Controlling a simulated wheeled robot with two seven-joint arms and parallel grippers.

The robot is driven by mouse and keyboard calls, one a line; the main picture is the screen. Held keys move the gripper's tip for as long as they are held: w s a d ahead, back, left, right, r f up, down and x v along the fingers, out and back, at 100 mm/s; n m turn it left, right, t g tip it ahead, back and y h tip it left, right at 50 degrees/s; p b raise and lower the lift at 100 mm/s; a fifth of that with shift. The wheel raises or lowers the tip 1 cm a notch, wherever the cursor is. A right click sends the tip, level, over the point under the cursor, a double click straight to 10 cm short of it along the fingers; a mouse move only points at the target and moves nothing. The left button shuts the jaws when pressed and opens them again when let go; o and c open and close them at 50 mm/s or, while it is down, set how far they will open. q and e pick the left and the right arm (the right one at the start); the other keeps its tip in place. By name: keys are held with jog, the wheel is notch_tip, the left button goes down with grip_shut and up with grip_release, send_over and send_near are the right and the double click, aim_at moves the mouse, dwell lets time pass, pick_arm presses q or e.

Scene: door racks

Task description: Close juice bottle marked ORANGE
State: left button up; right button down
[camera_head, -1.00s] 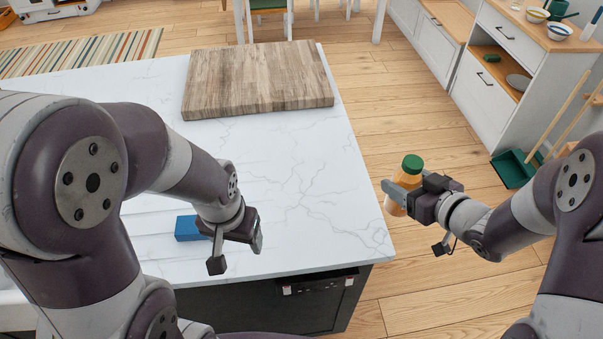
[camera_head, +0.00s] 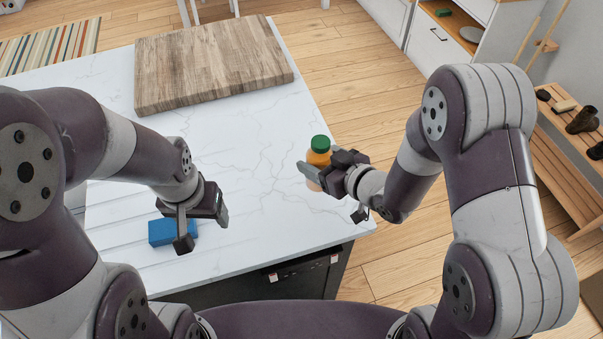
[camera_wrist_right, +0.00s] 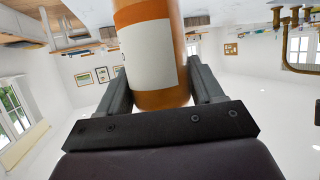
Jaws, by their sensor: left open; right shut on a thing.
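The juice bottle (camera_head: 318,157) is orange with a green cap on top and stands upright in my right gripper (camera_head: 312,172). The gripper is shut on the bottle and holds it over the right part of the white counter. In the right wrist view the bottle (camera_wrist_right: 152,55), with a blank-looking white label, sits between the two fingers (camera_wrist_right: 160,90). No ORANGE marking is readable. The green cap is on the bottle in the head view; whether it is tight I cannot tell. My left gripper (camera_head: 205,215) is open and empty over the counter's front left, beside a blue block.
The white marble counter (camera_head: 270,190) has a wooden cutting board (camera_head: 210,62) at the back. The blue block (camera_head: 170,232) lies at the front left. A wooden rack with shoes (camera_head: 570,150) stands at the far right. The counter's middle is clear.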

jog(key=a+f, duration=0.1)
jog(key=a, duration=0.1)
jog(key=w+a+f, duration=0.1)
jog(key=a, duration=0.1)
jog(key=shift+w+f, duration=0.15)
jog(key=shift+f, duration=0.05)
notch_tip(320, 180, down, 4)
jog(key=shift+p, duration=0.55)
jog(key=shift+f, duration=0.15)
jog(key=shift+c, duration=0.8)
grip_release()
